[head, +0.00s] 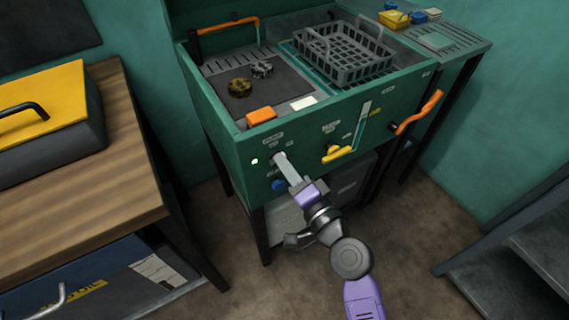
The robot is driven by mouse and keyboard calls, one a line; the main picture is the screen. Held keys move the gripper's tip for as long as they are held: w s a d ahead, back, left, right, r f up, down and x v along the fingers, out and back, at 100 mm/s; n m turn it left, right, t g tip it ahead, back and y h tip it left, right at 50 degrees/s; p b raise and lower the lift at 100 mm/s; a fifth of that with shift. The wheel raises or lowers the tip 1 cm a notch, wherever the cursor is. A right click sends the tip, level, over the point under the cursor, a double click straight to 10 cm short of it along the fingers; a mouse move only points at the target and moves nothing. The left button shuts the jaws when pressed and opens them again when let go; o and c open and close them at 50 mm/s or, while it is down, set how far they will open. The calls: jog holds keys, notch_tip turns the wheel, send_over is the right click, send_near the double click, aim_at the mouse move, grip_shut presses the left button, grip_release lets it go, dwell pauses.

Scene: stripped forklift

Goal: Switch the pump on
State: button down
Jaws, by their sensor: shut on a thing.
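The pump's controls sit on the front panel (300,141) of a green parts-washing station in the head view. My gripper (279,158) reaches up to the panel's left part and is shut on a small dark switch knob (272,161) there, mostly hidden by the fingers. A small white light (254,161) shows just left of it. Small labels above the knob are too blurred to read. A blue knob (278,184) is below, and a yellow lever handle (337,154) is to the right.
An orange handle (420,112) sticks out at the panel's right end. A wooden bench (110,160) with a yellow-lidded case (45,100) stands left.

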jog(key=c, duration=1.5)
grip_release()
jog(key=b+v, duration=0.1)
jog(key=v, duration=0.7)
jog(key=shift+w+d, duration=0.1)
jog(key=shift+w, duration=0.05)
